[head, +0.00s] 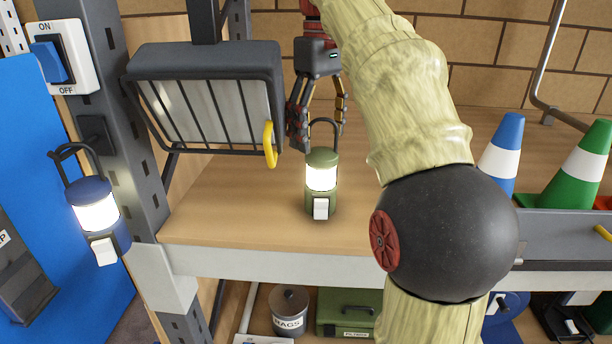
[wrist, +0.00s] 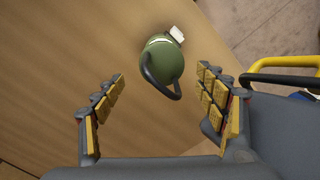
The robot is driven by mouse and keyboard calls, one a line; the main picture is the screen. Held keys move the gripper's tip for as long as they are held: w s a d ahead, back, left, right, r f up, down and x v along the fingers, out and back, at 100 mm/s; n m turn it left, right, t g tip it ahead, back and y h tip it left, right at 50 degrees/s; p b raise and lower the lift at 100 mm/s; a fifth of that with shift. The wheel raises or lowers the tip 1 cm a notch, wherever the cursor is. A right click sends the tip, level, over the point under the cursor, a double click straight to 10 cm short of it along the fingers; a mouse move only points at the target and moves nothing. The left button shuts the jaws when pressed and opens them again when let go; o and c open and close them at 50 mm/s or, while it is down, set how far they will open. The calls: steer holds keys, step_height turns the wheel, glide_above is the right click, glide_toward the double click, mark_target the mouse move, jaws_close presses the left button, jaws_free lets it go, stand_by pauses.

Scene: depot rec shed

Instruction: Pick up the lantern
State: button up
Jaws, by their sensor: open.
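A green lantern (head: 321,194) with a lit white band, a white switch and a dark loop handle stands upright on the wooden shelf top (head: 248,205). My gripper (head: 320,122) is open and empty, just above and behind the lantern, at about the height of its handle. In the wrist view the green lantern (wrist: 165,62) and its handle lie ahead, between the lines of my open fingers (wrist: 160,80); I see no contact. A second lantern, blue and lit (head: 97,213), hangs by its handle at the left.
A dark floodlight with a barred front (head: 208,98) and a yellow handle (head: 269,144) is close to the left of my gripper. A grey post (head: 122,155) stands further left. Blue (head: 501,150) and green (head: 582,165) cones stand at right. Bare wood lies left of the lantern.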

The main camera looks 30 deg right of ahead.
mark_target(320, 149)
steer(key=shift+s+f+b, duration=0.3)
steer(key=shift+s, duration=0.25)
steer(key=shift+s+f+b, duration=0.3)
steer(key=shift+s, duration=0.25)
steer(key=shift+w+f, duration=0.9)
steer(key=shift+f, duration=0.3)
steer(key=f, duration=0.3)
steer(key=shift+s+f+b, duration=0.25)
steer(key=shift+s+b, duration=0.1)
steer(key=shift+s, duration=0.05)
steer(key=shift+w+f, duration=0.15)
steer(key=shift+s, duration=0.2)
steer(key=shift+c, duration=0.5)
steer(key=shift+w, duration=0.15)
steer(key=c, duration=0.4)
jaws_close()
